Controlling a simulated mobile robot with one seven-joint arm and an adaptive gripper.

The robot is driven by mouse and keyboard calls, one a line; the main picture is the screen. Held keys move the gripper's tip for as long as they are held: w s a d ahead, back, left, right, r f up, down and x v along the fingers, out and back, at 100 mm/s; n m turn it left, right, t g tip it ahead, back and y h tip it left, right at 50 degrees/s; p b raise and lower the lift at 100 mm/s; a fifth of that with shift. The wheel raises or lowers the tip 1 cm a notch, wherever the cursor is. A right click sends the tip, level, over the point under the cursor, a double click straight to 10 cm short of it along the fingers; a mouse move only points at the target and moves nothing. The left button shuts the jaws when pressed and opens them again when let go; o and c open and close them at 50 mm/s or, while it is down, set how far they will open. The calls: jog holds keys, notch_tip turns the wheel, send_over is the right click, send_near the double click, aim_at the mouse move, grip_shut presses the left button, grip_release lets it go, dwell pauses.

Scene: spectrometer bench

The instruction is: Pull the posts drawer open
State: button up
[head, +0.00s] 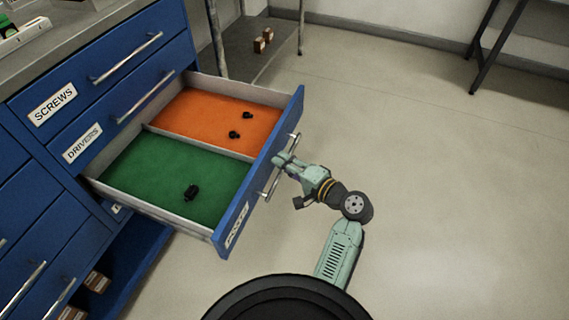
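The posts drawer (233,236) is a blue-fronted drawer in the blue cabinet, below the drawers labelled SCREWS and DRIVERS. It stands well out from the cabinet, with its inside in plain view. It has a green compartment (150,165) holding a small black part (191,192), and an orange compartment (205,112) holding two small black parts (234,134). Its metal bar handle (269,188) is on the front face. My gripper (284,160) is at the middle of this handle, overlapping it in the head view. The fingers are too small to show whether they are closed around the bar.
The SCREWS drawer (75,87) and DRIVERS drawer (100,128) above are shut. A grey shelf stand (262,40) with small brown boxes is behind the open drawer. A dark-legged table (487,45) stands at upper right. The floor (440,190) to the right is clear.

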jog(key=v, duration=1.2)
jog(key=shift+r, duration=0.1)
